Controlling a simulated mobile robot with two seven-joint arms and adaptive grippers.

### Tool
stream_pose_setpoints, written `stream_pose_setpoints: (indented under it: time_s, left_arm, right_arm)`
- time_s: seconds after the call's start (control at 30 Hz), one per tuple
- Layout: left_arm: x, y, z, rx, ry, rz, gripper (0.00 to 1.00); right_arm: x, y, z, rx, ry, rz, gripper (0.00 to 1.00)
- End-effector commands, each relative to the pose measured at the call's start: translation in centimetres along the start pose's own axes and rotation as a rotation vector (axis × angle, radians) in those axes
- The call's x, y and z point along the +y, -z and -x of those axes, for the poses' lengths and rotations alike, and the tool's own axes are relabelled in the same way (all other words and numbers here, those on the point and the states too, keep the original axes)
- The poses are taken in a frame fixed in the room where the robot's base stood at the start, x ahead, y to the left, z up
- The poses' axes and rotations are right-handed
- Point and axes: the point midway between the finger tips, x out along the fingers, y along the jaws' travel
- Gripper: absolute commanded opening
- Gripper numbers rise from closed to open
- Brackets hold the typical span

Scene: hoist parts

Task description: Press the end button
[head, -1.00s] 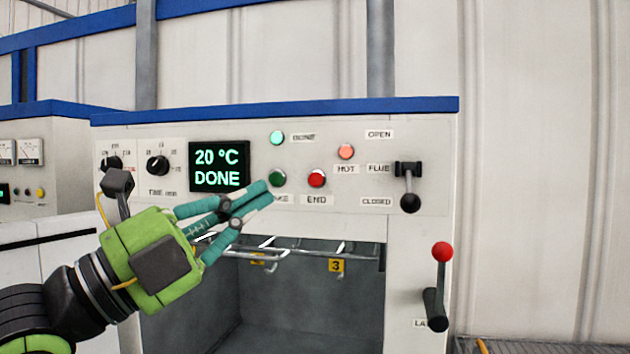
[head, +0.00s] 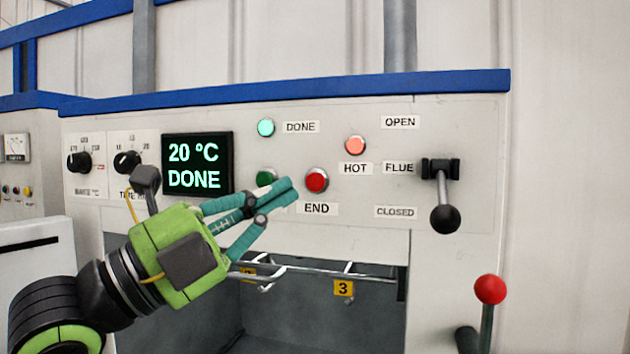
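The red END button (head: 317,180) sits on the machine's front panel (head: 340,120), above its END label (head: 317,209). My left gripper (head: 290,191) is just left of the red button, its two teal fingers pointing right with their tips close together. A small gap seems to separate the fingertips from the button; whether they touch the panel is hard to tell. Nothing shows between the fingers. The green button (head: 266,177) is partly hidden behind the fingers, and its label is covered. My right gripper is not in view.
The display (head: 197,165) reads 20 °C DONE. The DONE lamp (head: 266,127) and HOT lamp (head: 355,145) glow. A flue lever (head: 444,215) and a red-knobbed handle (head: 489,289) stick out on the right. Below is an open chamber (head: 320,325) with a wire rack (head: 320,275).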

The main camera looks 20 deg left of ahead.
Motion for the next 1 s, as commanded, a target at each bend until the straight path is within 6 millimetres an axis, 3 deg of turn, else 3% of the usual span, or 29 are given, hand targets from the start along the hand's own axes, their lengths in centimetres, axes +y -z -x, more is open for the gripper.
stream_pose_setpoints:
  time_s: [0.2, 0.5, 0.73, 1.0]
  left_arm:
    - [0.6, -0.6, -0.7, 0.0, -0.002, 0.002, 0.0]
    - [2.6, -2.7, -3.6, 0.0, -0.003, 0.003, 0.0]
    - [3.9, -4.0, -5.5, 0.0, -0.001, 0.002, 0.0]
    - [4.5, -4.5, -6.2, 0.0, 0.001, 0.001, 0.0]
  right_arm:
    - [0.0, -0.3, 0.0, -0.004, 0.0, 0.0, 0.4]
    - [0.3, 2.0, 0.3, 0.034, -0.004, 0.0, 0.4]
    - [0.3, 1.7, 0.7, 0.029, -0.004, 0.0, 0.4]
    - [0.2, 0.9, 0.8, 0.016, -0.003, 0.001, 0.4]
